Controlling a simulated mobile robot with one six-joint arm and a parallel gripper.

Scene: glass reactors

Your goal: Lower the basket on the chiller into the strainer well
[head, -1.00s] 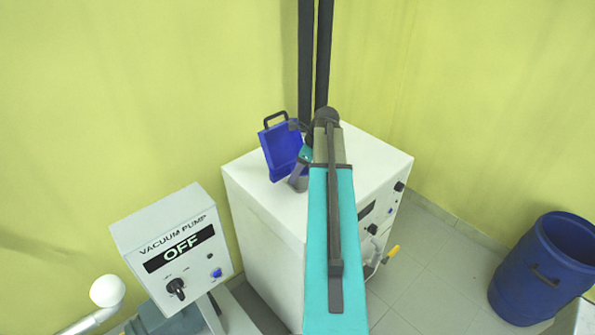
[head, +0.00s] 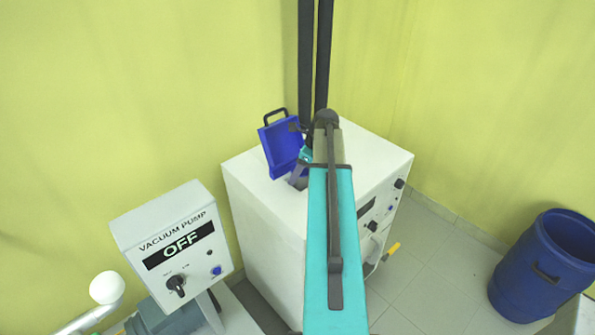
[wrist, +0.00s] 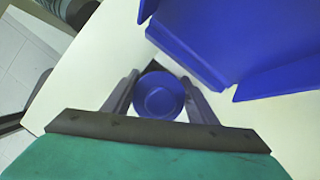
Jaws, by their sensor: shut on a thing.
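The white chiller (head: 257,208) stands in the corner with its blue lid (head: 283,150) raised at the back left of its top. The lid also shows in the wrist view (wrist: 225,35). My gripper (head: 299,180) is low over the chiller top, just right of the lid. In the wrist view my gripper (wrist: 160,84) has a finger on each side of the round blue basket (wrist: 160,97) and is shut on it. A dark edge of the opening, the strainer well, shows behind the basket. How deep the basket sits cannot be told. In the head view my arm hides the basket.
A vacuum pump box (head: 172,243) reading OFF stands at the left front. A blue barrel (head: 548,270) stands on the floor at right. The chiller front has knobs and a yellow-handled valve (head: 393,249). Yellow-green walls close the corner behind.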

